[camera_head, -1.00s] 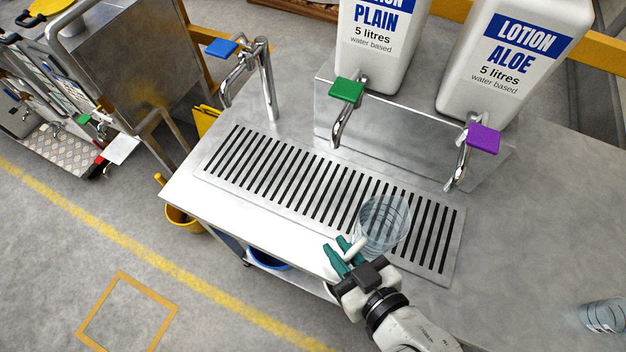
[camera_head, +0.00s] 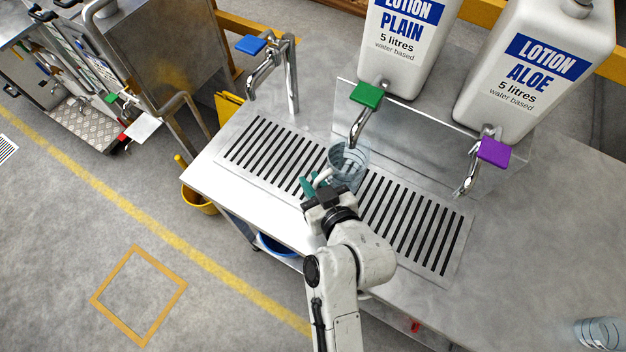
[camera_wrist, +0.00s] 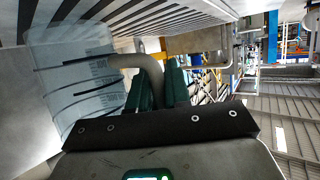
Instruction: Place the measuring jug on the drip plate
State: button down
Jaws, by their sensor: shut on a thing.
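The measuring jug (camera_head: 349,163) is clear plastic with dark marks. In the head view it is over the middle of the slotted drip plate (camera_head: 452,232), in front of the green-lever tap. My gripper (camera_head: 318,184), with green fingers, is shut on the jug's pale handle, on the jug's near left side. In the wrist view the jug (camera_wrist: 75,75) is at the left and its curved handle runs between the green fingers (camera_wrist: 160,85). I cannot tell whether the jug's base touches the plate.
Two white lotion containers (camera_head: 408,40) (camera_head: 530,75) stand at the back. Another clear vessel (camera_head: 600,334) is at the lower right. The plate's left part is clear.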

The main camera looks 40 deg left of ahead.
jog(key=shift+f, duration=0.15)
jog(key=c, duration=1.5)
grip_release()
jog(key=shift+f, duration=0.1)
jog(key=shift+c, duration=0.2)
jog(key=o, duration=0.5)
jog(key=shift+c, duration=0.2)
jog(key=shift+r, duration=0.25)
jog(key=b+v, duration=0.1)
jog(key=v, duration=1.1)
jog(key=shift+f, duration=0.1)
